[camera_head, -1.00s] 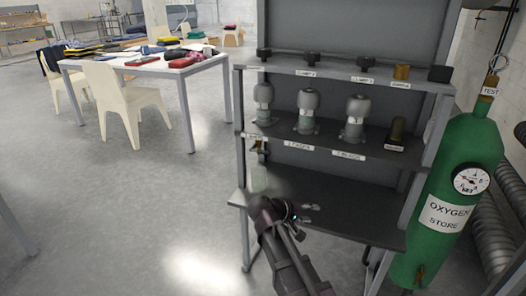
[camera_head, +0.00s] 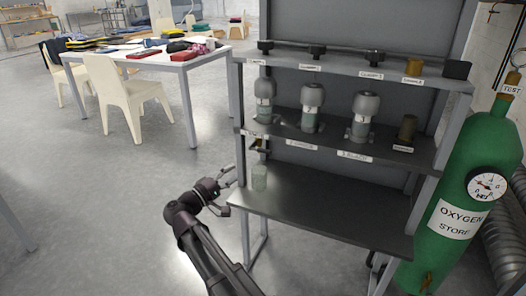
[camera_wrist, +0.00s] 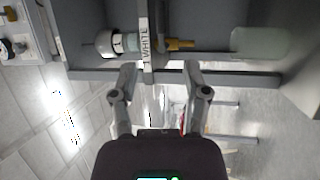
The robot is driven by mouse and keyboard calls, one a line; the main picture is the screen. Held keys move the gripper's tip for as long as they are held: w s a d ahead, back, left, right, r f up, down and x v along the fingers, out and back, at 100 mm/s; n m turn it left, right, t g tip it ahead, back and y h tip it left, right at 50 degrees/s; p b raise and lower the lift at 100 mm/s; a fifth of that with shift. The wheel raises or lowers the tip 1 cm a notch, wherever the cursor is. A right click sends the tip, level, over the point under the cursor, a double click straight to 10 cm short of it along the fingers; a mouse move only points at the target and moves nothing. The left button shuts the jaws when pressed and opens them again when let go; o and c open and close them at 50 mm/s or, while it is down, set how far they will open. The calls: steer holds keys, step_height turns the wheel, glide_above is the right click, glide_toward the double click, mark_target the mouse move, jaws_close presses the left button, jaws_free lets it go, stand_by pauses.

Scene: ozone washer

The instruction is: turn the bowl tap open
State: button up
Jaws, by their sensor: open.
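The bowl tap, a small brass tap (camera_head: 258,143), hangs below the middle shelf at the rack's left end, above a clear glass vessel (camera_head: 259,178). In the wrist view the picture is turned sideways; the brass tap (camera_wrist: 181,44) lies beyond my right finger, with the glass vessel (camera_wrist: 262,42) farther right. My gripper (camera_head: 230,188) is open and empty, outside the rack's left side and lower than the tap. In the wrist view its two fingers (camera_wrist: 160,76) are spread. They look apart from the tap. Its handle position is too small to tell.
The grey rack's upright (camera_head: 243,215) stands close to my gripper. A shelf edge label reading WHITE (camera_wrist: 147,45) is in the wrist view. Several grey-capped units (camera_head: 312,105) stand on the middle shelf. A green oxygen cylinder (camera_head: 462,185) stands right.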

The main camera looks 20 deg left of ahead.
mark_target(262, 152)
stand_by(0.3)
steer(key=p+x, duration=0.2)
steer(key=x, duration=1.1)
steer(key=shift+w+d, duration=0.15)
steer(key=shift+w, duration=0.2)
jaws_close()
